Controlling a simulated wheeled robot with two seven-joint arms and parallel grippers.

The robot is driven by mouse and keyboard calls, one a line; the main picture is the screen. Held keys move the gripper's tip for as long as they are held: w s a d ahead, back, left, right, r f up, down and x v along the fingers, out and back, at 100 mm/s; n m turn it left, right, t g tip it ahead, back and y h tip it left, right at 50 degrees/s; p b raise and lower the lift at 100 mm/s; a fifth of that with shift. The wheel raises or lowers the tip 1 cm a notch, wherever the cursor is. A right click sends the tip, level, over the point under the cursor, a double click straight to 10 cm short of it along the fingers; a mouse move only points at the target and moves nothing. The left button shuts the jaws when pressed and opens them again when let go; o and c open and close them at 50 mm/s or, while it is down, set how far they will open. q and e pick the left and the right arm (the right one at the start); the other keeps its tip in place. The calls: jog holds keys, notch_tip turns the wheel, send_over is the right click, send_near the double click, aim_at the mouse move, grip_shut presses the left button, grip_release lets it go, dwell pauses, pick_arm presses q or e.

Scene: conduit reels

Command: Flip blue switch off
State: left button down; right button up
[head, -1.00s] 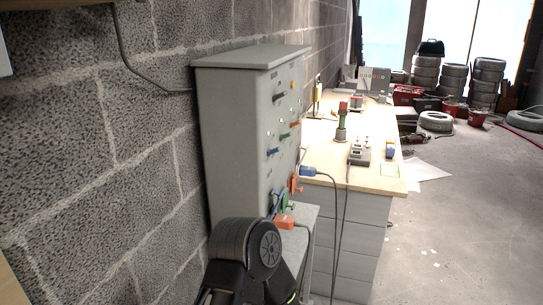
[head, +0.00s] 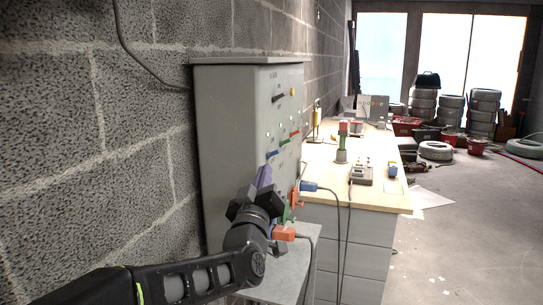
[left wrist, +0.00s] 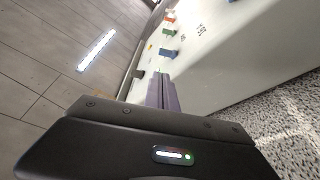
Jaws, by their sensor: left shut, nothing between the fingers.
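The blue switch (head: 272,154) is a small blue handle on the front panel of the grey cabinet (head: 225,130). It also shows in the left wrist view (left wrist: 168,53), sticking out from the pale panel. My left gripper (head: 264,176) is shut and empty, its purplish fingers pointing up just below the blue switch. The fingers also show in the left wrist view (left wrist: 163,92), close to the panel. I cannot tell whether they touch the switch. My right gripper is not in view.
A green switch (head: 284,142) and a red one (head: 295,133) sit beside the blue switch, with a black handle (head: 279,97) above. Coloured plugs and cables hang at the cabinet's lower front. A wooden-topped workbench (head: 325,185) stands behind. The block wall (head: 100,150) is close on the left.

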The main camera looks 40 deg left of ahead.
aim_at(274, 153)
pick_arm(q)
jog(key=p+x, duration=0.2)
jog(key=x, duration=0.8)
jog(key=shift+w+f, duration=0.1)
dwell(0.4)
